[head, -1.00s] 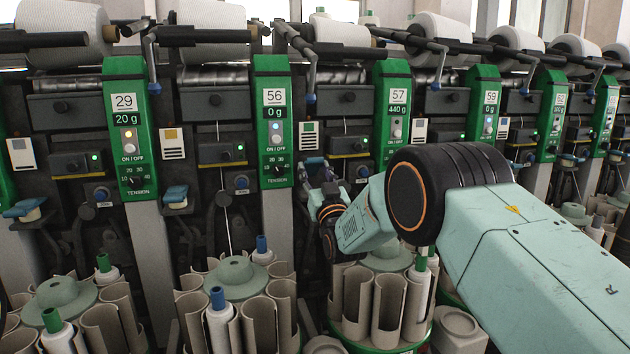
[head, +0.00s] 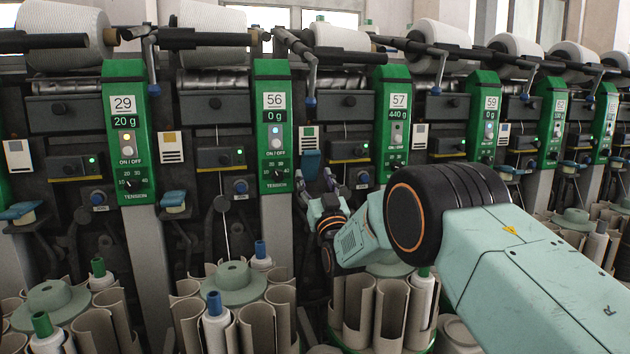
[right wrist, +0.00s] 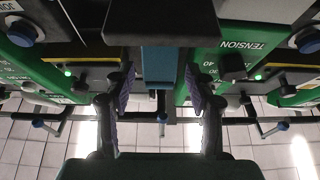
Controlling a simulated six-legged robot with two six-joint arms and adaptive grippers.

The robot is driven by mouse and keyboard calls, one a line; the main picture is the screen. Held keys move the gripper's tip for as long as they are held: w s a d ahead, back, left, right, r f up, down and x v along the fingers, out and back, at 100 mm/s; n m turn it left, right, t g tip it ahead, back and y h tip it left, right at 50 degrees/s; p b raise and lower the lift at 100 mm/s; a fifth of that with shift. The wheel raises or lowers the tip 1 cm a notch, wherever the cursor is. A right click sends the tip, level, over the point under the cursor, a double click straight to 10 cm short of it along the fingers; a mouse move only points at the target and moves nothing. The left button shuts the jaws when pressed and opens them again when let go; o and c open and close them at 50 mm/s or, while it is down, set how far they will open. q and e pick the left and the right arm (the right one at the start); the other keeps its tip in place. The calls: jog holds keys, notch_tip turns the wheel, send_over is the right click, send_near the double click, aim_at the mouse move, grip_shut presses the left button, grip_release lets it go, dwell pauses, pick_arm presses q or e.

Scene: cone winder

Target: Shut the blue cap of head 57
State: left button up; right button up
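Head 57 has a green panel (head: 397,115) reading 440 g. Left of that panel, the blue cap (head: 311,162) stands raised, just above my right gripper (head: 320,186). In the right wrist view, which is upside down, the blue cap (right wrist: 160,68) shows between and beyond the two spread fingers of my right gripper (right wrist: 158,92). The fingers are open and apart from each other, with a gap on each side of the cap. The cup under the cap is hidden behind my gripper. My left gripper is not in view.
The neighbouring head 56 panel (head: 274,120) stands close on the left. Its blue cap (head: 175,198) lies flat over a pale cup. Below are bobbin magazines (head: 232,280) with upright tubes. A dark bar (right wrist: 160,22) crosses close in front of the wrist camera.

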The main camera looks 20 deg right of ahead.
jog(key=shift+s, duration=0.1)
jog(key=s, duration=1.3)
jog(key=shift+f, duration=0.3)
jog(key=shift+s, duration=0.1)
